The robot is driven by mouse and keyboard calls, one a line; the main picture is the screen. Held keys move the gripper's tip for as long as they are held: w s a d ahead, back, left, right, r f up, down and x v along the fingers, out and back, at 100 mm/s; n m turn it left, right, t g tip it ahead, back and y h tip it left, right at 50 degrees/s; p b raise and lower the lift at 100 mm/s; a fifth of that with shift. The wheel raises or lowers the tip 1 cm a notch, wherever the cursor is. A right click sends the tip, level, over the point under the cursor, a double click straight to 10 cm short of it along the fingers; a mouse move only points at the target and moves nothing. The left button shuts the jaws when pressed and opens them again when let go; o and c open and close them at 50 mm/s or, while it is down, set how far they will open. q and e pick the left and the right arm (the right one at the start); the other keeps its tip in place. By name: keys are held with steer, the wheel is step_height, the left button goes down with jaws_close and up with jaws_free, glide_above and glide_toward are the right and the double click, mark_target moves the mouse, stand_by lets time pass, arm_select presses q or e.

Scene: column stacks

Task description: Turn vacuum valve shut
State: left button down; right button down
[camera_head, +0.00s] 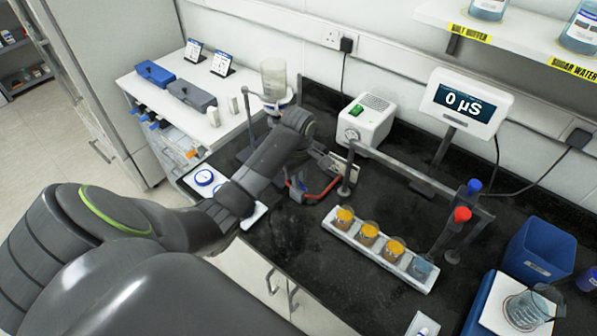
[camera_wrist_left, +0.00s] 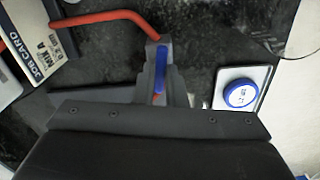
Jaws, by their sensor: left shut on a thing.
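My left gripper (camera_head: 302,190) reaches down to the bench beside the red hose (camera_head: 328,188). In the left wrist view its fingers (camera_wrist_left: 160,78) are closed around a blue lever, the valve handle (camera_wrist_left: 160,55), which lies lengthwise between them. The red hose (camera_wrist_left: 112,16) runs up to the fingertips from the left. The valve body is mostly hidden by the gripper. A white vacuum pump box (camera_head: 365,122) with a green switch and a round gauge stands behind. My right gripper is not in view.
A white rack (camera_head: 338,231) with several small beakers stands right of the gripper, below a grey overhead bar (camera_head: 405,172) and red and blue knobs. A job card (camera_wrist_left: 48,42) lies close by. A blue-lidded round item (camera_wrist_left: 240,95) sits on a white plate.

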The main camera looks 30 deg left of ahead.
arm_select(q)
steer(key=shift+r+m+p, duration=0.25)
steer(key=shift+m+p, duration=0.65)
steer(key=m+p, duration=0.1)
steer(key=m, duration=0.1)
steer(key=shift+f+m, duration=0.2)
steer(key=shift+m, duration=0.2)
steer(key=m, duration=1.1)
steer(key=shift+m, duration=0.3)
steer(key=c, duration=1.5)
jaws_free()
